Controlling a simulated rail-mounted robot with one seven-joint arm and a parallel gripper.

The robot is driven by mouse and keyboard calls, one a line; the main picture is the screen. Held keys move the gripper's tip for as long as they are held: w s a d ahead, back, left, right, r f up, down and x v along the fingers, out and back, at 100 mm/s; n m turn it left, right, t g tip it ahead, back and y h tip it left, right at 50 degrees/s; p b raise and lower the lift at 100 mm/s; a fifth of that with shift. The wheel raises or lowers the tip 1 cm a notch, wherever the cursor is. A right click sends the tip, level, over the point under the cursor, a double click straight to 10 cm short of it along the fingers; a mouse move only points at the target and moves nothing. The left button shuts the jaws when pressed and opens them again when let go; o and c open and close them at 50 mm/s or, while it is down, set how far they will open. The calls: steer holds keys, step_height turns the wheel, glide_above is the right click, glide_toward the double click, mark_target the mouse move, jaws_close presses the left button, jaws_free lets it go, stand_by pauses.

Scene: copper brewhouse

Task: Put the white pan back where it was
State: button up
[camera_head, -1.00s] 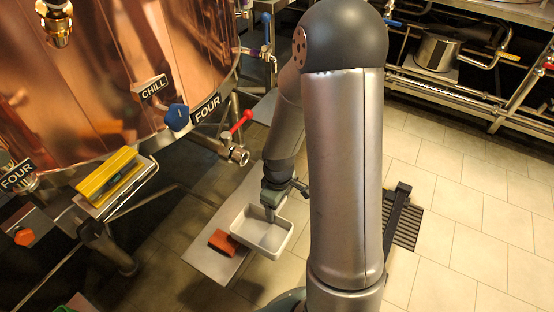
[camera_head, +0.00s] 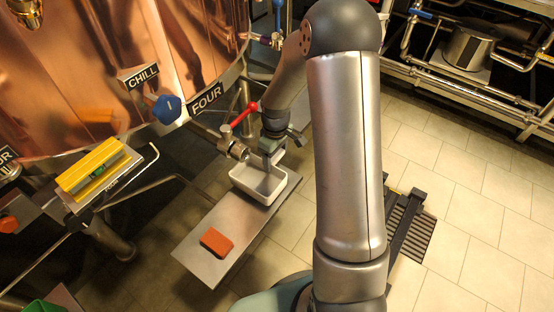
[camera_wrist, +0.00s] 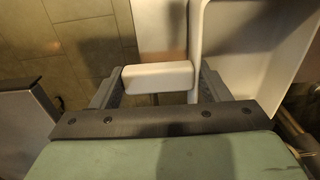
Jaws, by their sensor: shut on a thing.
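The white pan (camera_head: 279,189) is a rectangular open tray, held near the far end of a grey metal plate in the head view. My gripper (camera_head: 269,158) is at the pan's far edge, below the red-handled valve. In the wrist view my gripper (camera_wrist: 158,82) is shut on a white block-like part of the pan, and the pan's wall and inside (camera_wrist: 245,45) show at upper right. I cannot tell whether the pan touches the plate.
The grey plate (camera_head: 197,262) bears an orange-red block (camera_head: 216,242) at its near end. The valve with a red handle (camera_head: 243,115) stands close to my gripper. The copper vessel (camera_head: 90,70) fills the upper left. A yellow-topped item (camera_head: 92,170) sits on a bracket at left. A floor grate (camera_head: 416,235) lies at right.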

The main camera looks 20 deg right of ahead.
step_height(320, 180, down, 3)
steer(key=shift+s+a+r+b, duration=0.1)
steer(key=shift+b, duration=0.55)
steer(key=shift+r, duration=0.15)
steer(key=shift+f, duration=0.2)
steer(key=o, duration=1.3)
steer(key=shift+o, duration=0.2)
steer(key=shift+r, duration=0.15)
